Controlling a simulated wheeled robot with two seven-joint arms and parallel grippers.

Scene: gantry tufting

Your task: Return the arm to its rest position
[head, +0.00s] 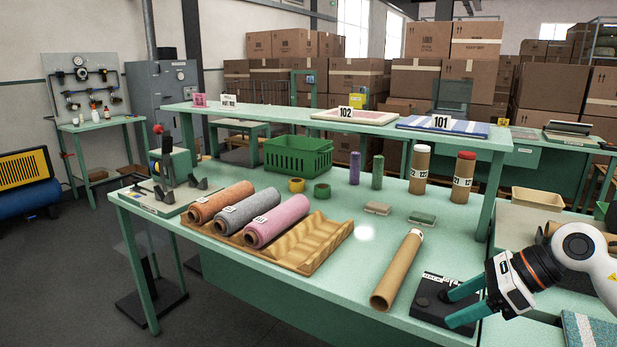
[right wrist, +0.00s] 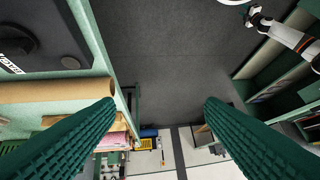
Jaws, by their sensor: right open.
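My right gripper (head: 456,304) is at the lower right of the head view, over the front right edge of the green table (head: 390,235). Its two green fingers are apart beside a black block with a round knob (head: 436,299); I cannot tell whether they touch it. In the right wrist view both fingers (right wrist: 160,115) are spread with nothing between them. A white arm with a dark gripper (right wrist: 256,18), apparently my left one, shows small at the top right there; its finger state is unclear. It is out of the head view.
A cardboard tube (head: 396,270) lies left of the black block. Orange, grey and pink yarn rolls (head: 277,220) lie on a wavy wooden rack (head: 325,243). Open floor (right wrist: 180,60) shows beyond the table edge.

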